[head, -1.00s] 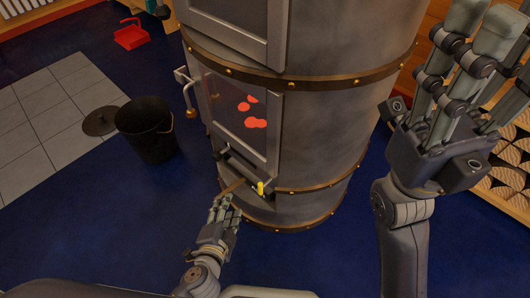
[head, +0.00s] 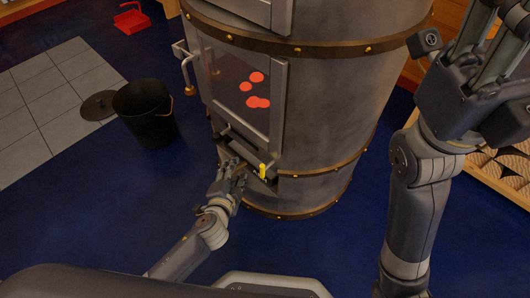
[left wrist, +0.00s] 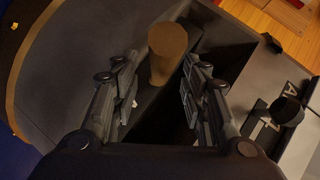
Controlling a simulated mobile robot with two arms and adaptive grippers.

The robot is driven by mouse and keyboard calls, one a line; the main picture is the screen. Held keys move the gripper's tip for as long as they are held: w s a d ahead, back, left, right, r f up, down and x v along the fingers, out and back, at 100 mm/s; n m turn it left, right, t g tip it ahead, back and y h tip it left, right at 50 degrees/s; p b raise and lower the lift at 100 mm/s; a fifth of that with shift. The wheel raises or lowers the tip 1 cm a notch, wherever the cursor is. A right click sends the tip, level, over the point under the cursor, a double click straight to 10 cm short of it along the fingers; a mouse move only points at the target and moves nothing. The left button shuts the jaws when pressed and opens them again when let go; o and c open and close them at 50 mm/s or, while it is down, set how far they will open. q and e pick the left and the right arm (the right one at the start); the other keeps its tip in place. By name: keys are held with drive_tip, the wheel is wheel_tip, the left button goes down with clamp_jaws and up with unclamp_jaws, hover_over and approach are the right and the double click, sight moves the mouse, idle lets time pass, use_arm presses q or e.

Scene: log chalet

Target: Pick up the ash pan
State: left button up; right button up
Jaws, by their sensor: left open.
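The ash pan's brown handle (left wrist: 167,52) sticks out of a dark opening low in the stove (head: 330,120). In the left wrist view, the handle's end lies between the fingers of my left gripper (left wrist: 160,95), toward their far ends, with gaps at both sides. The pan's body is mostly hidden inside the dark slot. My right gripper (head: 490,85) is raised at the upper right, its fingertips cut off by the picture edge, far from the pan.
A glazed stove door (head: 238,90) with glowing embers is above the slot. A black bucket (head: 146,112), a round lid (head: 98,105) and a red dustpan (head: 131,18) are left. Firewood (head: 510,165) is right.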

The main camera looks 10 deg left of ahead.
use_arm(q)
drive_tip(key=shift+w, duration=0.15)
clamp_jaws()
drive_tip(key=shift+r, duration=0.2)
